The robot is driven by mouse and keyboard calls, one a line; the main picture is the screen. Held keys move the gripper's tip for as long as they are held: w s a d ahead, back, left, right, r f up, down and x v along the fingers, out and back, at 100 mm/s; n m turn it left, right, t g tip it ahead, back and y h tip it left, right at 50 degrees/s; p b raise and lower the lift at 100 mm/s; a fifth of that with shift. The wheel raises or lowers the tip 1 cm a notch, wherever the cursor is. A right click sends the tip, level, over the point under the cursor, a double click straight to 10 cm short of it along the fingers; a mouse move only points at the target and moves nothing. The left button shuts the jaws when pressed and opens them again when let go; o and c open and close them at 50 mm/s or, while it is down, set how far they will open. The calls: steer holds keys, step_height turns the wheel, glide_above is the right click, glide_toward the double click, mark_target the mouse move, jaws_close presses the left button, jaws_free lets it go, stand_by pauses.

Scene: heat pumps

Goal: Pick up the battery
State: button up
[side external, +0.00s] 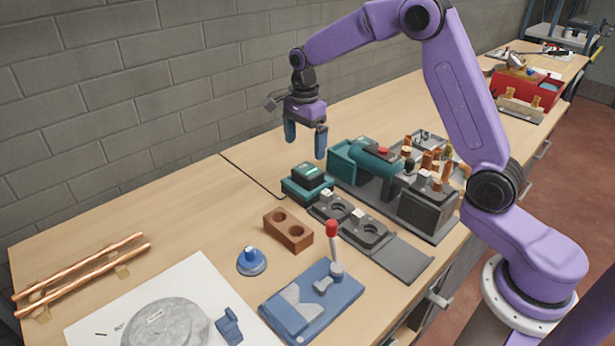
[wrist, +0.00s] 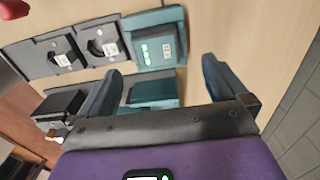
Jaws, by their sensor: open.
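The battery (side external: 308,173), as far as I can tell, is the dark block with green lights on top, seated on a teal base (side external: 306,190) on the wooden bench. In the wrist view the battery (wrist: 158,46) shows a dark face with a row of green lights, framed by teal. My gripper (side external: 306,143) is open and empty above the battery, its fingers pointing down and apart from it. In the wrist view, the open fingers of my gripper (wrist: 162,68) appear either side of the battery's column, below it in the picture.
Two dark socket units (side external: 363,230) stand beside the battery. A teal cylinder assembly (side external: 375,160) with copper fittings is close on its right. A brown two-hole block (side external: 288,229) and a blue fixture with a red-knobbed lever (side external: 312,297) lie nearer. Bench toward the wall is clear.

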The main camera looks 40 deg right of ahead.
mark_target(308, 169)
step_height(308, 169, down, 4)
steer(key=shift+r, duration=0.25)
steer(key=f, duration=0.4)
steer(key=shift+s+d, duration=0.2)
steer(key=shift+s, duration=0.15)
steer(key=shift+f, duration=0.55)
steer(key=c, duration=1.2)
